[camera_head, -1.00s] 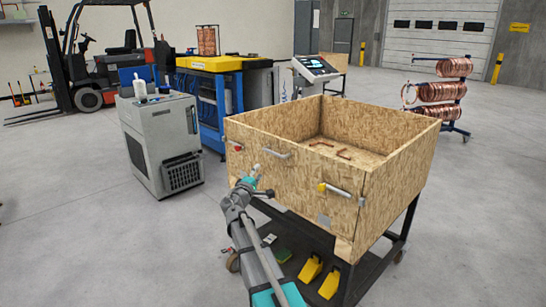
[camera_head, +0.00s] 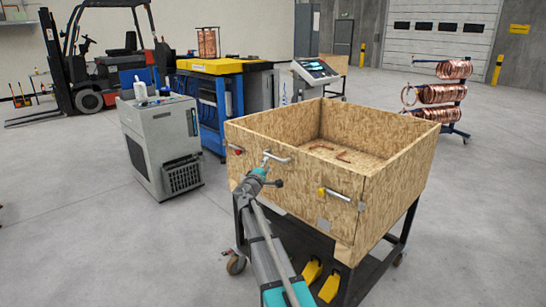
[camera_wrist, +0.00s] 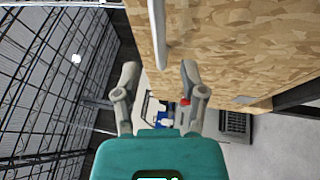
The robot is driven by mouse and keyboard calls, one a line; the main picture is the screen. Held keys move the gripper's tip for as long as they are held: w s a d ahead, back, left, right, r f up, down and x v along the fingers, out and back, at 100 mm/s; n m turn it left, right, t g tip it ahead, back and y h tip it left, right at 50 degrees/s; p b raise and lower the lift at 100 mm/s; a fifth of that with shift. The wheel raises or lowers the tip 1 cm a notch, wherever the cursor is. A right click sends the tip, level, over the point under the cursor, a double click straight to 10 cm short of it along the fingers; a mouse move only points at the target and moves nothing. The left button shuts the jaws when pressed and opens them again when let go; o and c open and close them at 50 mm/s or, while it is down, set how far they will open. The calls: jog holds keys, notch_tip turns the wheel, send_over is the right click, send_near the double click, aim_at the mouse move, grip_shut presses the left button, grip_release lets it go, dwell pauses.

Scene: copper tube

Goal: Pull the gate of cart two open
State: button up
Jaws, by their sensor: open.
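The cart's box (camera_head: 385,191) has chipboard walls. Its near-left panel, the gate (camera_head: 295,183), stands upright and looks closed. A pale bar handle (camera_head: 281,159) is on that panel; it also shows in the wrist view (camera_wrist: 158,30) against the wood (camera_wrist: 225,45). A yellow latch (camera_head: 321,189) with a grey bar (camera_head: 340,194) sits near the panel's right corner, and a red piece (camera_head: 238,151) near its left end. My gripper (camera_head: 265,161) is at the handle's left end. In the wrist view its fingers (camera_wrist: 160,72) are apart, with the handle's end between or just beyond the fingertips; contact is unclear.
Copper pieces (camera_head: 341,156) lie inside the box. Yellow blocks (camera_head: 311,273) sit on the cart's lower shelf. A grey machine (camera_head: 160,142) and a blue workbench (camera_head: 215,108) stand left behind the cart.

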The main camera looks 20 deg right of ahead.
aim_at(272, 157)
jog(key=shift+p+x, duration=0.4)
jog(key=shift+x, duration=2.5)
grip_shut()
